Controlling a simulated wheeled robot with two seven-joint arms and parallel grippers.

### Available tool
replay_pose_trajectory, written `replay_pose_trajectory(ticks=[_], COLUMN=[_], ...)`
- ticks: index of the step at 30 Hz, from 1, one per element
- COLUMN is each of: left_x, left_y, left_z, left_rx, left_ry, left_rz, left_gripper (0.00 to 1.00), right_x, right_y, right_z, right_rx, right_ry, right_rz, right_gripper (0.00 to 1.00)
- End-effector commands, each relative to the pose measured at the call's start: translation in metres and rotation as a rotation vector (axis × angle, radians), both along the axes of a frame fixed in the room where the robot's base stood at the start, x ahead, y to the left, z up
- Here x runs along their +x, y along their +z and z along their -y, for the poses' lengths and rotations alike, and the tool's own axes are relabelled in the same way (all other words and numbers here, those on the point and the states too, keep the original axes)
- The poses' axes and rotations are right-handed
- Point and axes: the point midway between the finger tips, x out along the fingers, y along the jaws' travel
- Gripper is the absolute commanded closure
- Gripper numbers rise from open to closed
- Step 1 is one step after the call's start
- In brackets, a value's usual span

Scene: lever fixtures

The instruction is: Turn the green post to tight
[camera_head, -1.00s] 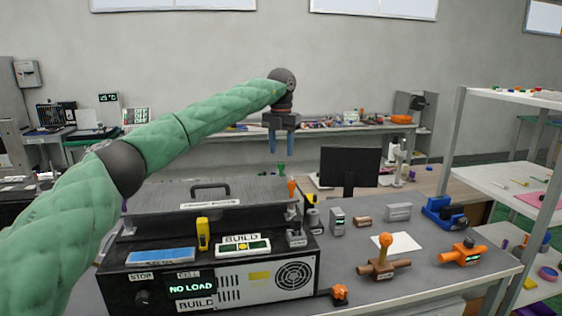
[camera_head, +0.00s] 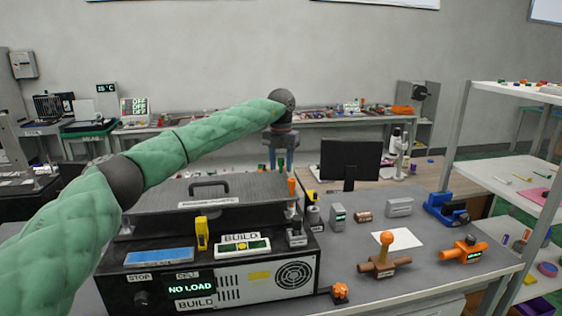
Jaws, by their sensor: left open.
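My left gripper (camera_head: 281,164) points down with its blue fingers apart and empty. It hangs over the back right corner of the black machine (camera_head: 235,285), close to an orange-topped lever (camera_head: 292,187). I cannot clearly pick out a green post; the gripper covers the spot where a small green upright thing showed earlier. My right gripper is not in view.
On the grey table right of the machine stand an orange ball-topped lever (camera_head: 386,240) on a brown pipe, an orange valve (camera_head: 465,250), small grey boxes and a blue fixture (camera_head: 446,210). A monitor (camera_head: 350,160) stands behind. A white sheet (camera_head: 410,241) lies flat.

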Motion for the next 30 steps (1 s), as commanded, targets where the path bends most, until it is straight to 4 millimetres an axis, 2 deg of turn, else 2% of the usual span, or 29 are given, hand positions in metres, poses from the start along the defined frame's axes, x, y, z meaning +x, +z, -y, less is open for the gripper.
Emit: replay_pose_trajectory(ticks=[6, 12, 13, 23, 30], left_x=[0.000, 0.000, 0.000, 0.000, 0.001], left_y=[-0.001, 0.000, 0.000, 0.000, 0.000], left_z=[0.000, 0.000, 0.000, 0.000, -0.001], left_rx=[0.000, 0.000, 0.000, 0.000, 0.001], left_ry=[0.000, 0.000, 0.000, -0.035, -0.167], left_rz=[0.000, 0.000, 0.000, 0.001, 0.003], left_gripper=[0.58, 0.97, 1.00, 1.00, 1.00], right_x=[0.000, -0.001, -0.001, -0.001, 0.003], right_y=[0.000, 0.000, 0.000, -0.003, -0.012], right_z=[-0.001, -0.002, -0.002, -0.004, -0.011], right_rx=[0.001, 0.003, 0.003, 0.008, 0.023], right_ry=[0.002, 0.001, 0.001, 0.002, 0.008], right_rz=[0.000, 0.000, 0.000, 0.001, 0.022], right_gripper=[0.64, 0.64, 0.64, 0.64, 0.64])
